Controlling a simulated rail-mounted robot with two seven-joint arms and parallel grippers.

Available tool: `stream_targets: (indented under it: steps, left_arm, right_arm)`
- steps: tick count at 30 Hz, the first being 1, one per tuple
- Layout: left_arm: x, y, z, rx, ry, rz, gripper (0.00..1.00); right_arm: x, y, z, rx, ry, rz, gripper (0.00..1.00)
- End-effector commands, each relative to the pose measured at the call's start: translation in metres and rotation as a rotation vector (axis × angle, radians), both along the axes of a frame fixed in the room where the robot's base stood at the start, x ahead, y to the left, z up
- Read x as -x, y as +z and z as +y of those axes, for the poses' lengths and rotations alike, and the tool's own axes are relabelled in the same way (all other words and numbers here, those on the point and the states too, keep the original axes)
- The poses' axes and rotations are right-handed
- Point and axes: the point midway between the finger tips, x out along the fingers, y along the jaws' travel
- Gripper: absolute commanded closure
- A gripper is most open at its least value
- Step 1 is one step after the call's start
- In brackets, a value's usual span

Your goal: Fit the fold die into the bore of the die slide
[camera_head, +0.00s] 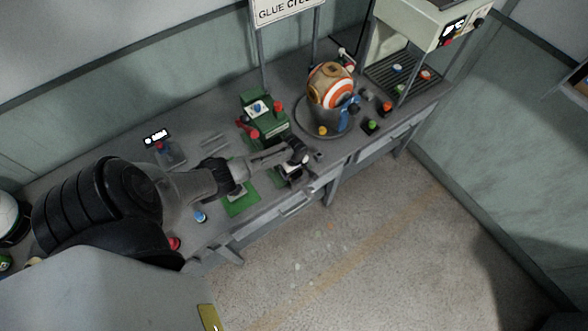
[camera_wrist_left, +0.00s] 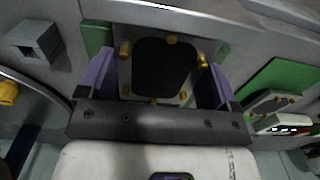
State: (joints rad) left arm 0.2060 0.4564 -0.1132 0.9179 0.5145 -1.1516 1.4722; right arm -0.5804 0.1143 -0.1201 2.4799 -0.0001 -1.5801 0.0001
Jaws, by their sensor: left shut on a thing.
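My left gripper (camera_head: 299,154) reaches over the front of the bench in the head view. In the left wrist view its two purple fingers (camera_wrist_left: 157,78) stand on either side of a dark-centred square piece with gold studs, which I take to be the fold die (camera_wrist_left: 165,68). The gripper is shut on it. A green base shows behind the piece. In the head view a pale block (camera_head: 291,171) on a green base shows just below the gripper, partly hidden by it. I cannot tell the die slide's bore, or how the die sits against it. My right gripper is out of view.
A green press (camera_head: 263,112) with red knobs stands behind the gripper. A striped orange-and-white ball (camera_head: 331,86) sits on a grey round stand to the right. A green plate (camera_head: 241,205) lies left of the gripper. Small coloured buttons (camera_head: 372,126) line the bench front.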

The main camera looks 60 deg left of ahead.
Motion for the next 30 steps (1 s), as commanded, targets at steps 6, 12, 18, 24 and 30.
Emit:
stream_targets:
  steps: [6,12,18,24,30]
  left_arm:
    - [-0.001,-0.006,0.000,0.000,0.000,-0.001,0.46]
    - [-0.001,-0.010,0.000,0.000,0.000,-0.001,0.46]
    - [-0.001,-0.015,0.000,0.000,0.001,-0.001,0.46]
    - [-0.001,-0.015,0.000,0.000,0.001,-0.001,0.02]
    - [0.000,-0.016,0.000,0.000,0.000,0.000,0.00]
  right_arm:
    - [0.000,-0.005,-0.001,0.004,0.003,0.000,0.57]
    - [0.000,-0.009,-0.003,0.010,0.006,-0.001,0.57]
    - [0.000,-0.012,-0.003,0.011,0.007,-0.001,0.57]
    - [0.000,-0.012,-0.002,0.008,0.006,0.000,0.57]
    - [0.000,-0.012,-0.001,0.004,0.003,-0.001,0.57]
